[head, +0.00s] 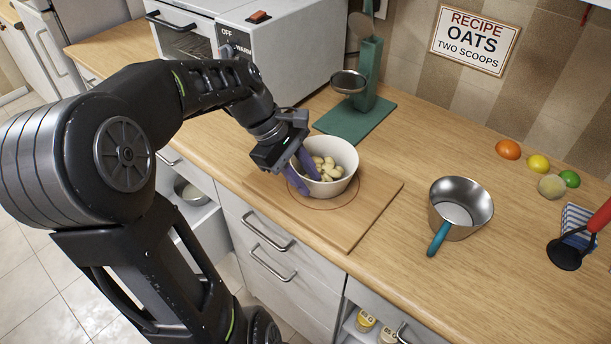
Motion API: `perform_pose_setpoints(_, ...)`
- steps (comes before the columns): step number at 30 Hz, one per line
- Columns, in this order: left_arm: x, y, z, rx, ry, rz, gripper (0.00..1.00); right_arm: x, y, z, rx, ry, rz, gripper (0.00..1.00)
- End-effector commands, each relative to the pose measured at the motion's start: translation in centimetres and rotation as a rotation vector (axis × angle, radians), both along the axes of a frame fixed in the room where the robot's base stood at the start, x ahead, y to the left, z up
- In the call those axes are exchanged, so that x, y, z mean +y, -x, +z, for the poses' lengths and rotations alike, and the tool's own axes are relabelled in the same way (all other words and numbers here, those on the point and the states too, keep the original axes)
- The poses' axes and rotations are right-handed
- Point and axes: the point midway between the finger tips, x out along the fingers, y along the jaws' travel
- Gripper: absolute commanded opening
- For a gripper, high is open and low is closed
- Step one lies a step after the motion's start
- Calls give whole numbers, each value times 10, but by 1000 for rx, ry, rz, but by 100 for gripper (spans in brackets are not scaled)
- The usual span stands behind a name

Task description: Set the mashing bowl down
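The mashing bowl (340,183) is white and holds several pale yellow chunks (326,169). It is upright over the red circle marked on a wooden board (367,208). I cannot tell whether its base touches the board or is slightly above it. My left gripper (301,174) has purple fingers at the bowl's left rim, one inside and one outside, and looks shut on the wall. The gripper hides part of that rim. My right gripper is not in view.
A steel saucepan (460,204) with a teal handle stands right of the board. A green stand (362,117) with a metal cup is behind the bowl, near a white oven (290,50). Fruit (508,149) and a red-handled utensil (566,254) lie at the right. Counter between board and saucepan is clear.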

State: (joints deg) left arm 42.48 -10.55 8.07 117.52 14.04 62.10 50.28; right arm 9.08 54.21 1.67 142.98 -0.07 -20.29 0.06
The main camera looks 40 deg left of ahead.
Motion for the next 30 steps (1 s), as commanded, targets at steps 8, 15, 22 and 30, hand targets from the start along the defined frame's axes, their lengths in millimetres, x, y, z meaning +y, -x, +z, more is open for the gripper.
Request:
perform_pose_setpoints(8, 11, 7, 25, -3, -3, 2, 27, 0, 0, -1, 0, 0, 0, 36)
perform_pose_setpoints(15, 25, 17, 58, -2, -2, 0, 27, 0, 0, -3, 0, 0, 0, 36)
perform_pose_setpoints(22, 28, 20, 67, -1, -1, 1, 27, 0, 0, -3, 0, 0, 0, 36)
perform_pose_setpoints(30, 28, 20, 67, 0, 0, 0, 27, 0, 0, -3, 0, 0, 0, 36)
